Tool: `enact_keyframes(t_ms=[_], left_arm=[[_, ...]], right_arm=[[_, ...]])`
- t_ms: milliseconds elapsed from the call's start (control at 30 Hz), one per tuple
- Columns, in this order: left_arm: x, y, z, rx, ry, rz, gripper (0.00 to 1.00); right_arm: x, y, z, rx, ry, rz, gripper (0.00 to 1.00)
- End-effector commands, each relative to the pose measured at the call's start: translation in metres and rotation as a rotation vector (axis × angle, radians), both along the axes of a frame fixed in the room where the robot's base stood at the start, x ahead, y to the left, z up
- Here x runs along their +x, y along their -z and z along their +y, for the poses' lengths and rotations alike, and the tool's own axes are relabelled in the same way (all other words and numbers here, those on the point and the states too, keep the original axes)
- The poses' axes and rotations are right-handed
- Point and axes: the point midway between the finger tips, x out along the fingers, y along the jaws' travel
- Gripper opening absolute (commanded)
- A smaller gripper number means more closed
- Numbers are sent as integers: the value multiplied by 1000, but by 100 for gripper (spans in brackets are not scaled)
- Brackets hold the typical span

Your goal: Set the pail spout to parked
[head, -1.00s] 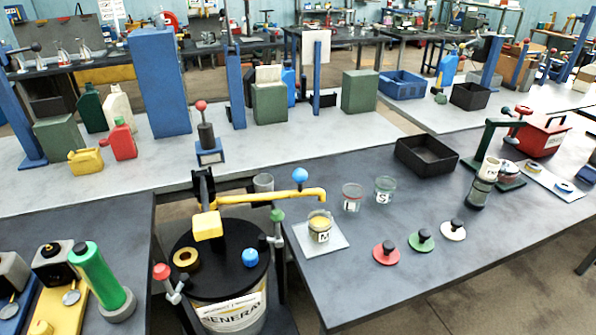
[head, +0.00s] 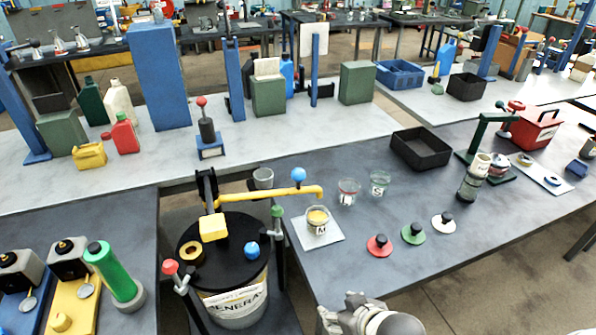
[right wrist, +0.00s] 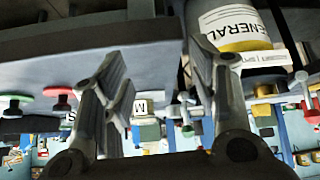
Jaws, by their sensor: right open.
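The pail (head: 235,303) with a black lid (head: 222,236) stands between the benches and carries a pump. Its yellow spout (head: 262,194) reaches right from the pump, with a blue ball knob (head: 298,174) upright near its outer end. The spout tip is above the jar marked M (head: 317,219), which holds yellow liquid on a pale square plate. My right gripper (head: 338,308) is open and empty at the bottom of the head view, below and right of the spout and apart from it. In the right wrist view its spread fingers (right wrist: 160,58) show, with the pail (right wrist: 235,25) beyond. My left gripper is out of view.
A green-knobbed post (head: 278,222) and a red-knobbed lever (head: 171,268) stand beside the pail. Red, green and white lids (head: 413,233) lie on the right bench, near two glass jars (head: 379,183) and a black tray (head: 421,150). The bench front is mostly clear.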

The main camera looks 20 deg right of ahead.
Motion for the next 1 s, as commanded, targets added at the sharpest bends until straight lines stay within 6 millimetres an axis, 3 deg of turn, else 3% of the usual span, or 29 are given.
enact_keyframes(t_ms=[67, 267, 533, 733, 1000], left_arm=[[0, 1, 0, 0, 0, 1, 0], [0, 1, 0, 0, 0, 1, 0], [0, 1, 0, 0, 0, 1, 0], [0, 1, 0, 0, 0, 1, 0], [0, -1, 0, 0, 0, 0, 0]], right_arm=[[20, 0, -3, 13, -2, -60, 54], [76, -28, -11, 89, -15, -277, 54], [152, -100, -28, 276, -96, -612, 54], [176, -148, -39, 398, -169, -763, 54], [185, -167, -41, 448, -199, -811, 54]])
